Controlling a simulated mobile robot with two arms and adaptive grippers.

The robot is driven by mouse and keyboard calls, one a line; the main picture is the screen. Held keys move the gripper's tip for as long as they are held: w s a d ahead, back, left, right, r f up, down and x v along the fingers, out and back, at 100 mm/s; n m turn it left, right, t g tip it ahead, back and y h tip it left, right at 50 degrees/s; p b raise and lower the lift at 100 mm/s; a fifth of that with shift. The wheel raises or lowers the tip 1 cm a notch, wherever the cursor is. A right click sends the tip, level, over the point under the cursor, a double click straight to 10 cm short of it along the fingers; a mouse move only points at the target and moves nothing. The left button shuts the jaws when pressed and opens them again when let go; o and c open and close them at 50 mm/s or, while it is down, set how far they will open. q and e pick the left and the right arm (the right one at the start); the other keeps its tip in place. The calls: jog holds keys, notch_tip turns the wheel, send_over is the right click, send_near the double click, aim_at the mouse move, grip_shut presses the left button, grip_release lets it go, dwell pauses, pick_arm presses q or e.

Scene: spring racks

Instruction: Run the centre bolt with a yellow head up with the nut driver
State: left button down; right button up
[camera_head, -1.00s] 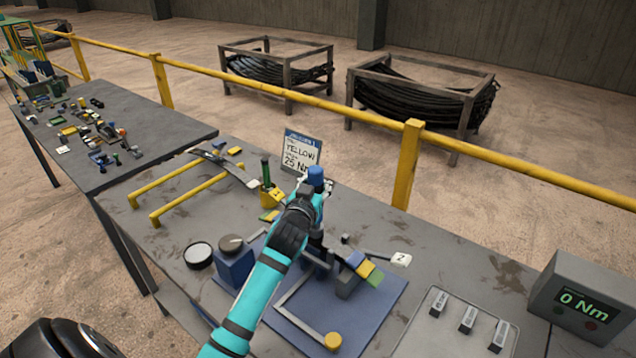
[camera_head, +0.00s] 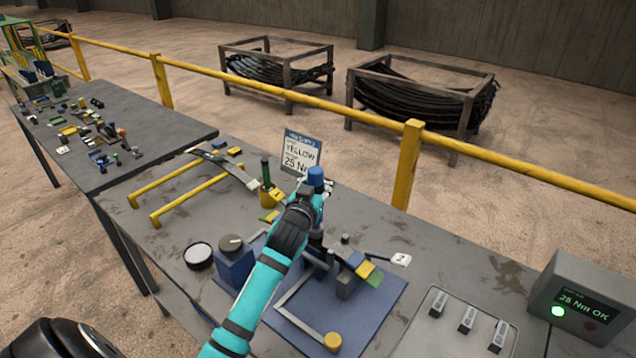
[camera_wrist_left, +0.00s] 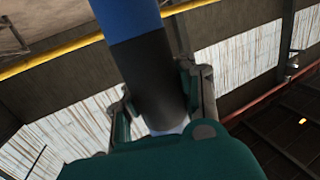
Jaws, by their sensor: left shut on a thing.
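My left gripper (camera_head: 312,192) is shut on the nut driver (camera_head: 316,177), whose blue top stands up above the fingers. In the left wrist view the driver's blue and black handle (camera_wrist_left: 148,75) sits between the two fingers. The driver is over the blue fixture plate (camera_head: 385,300). The yellow-headed centre bolt cannot be made out; my gripper and arm cover that spot. The readout box (camera_head: 585,300) at the right shows "25 Nm OK" with a green lamp lit. A card (camera_head: 301,152) behind reads "YELLOW" and "25 Nm". My right gripper is not in view.
Yellow and green blocks (camera_head: 366,270) and a tag marked 2 (camera_head: 401,260) lie right of the gripper. A dark knob on a blue box (camera_head: 235,262) stands at the left. Yellow bars (camera_head: 195,195) rise at the back left. A panel with switches (camera_head: 467,318) lies at the right.

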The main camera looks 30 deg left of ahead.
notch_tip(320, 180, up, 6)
jog(key=p, duration=0.6)
dwell(1.3)
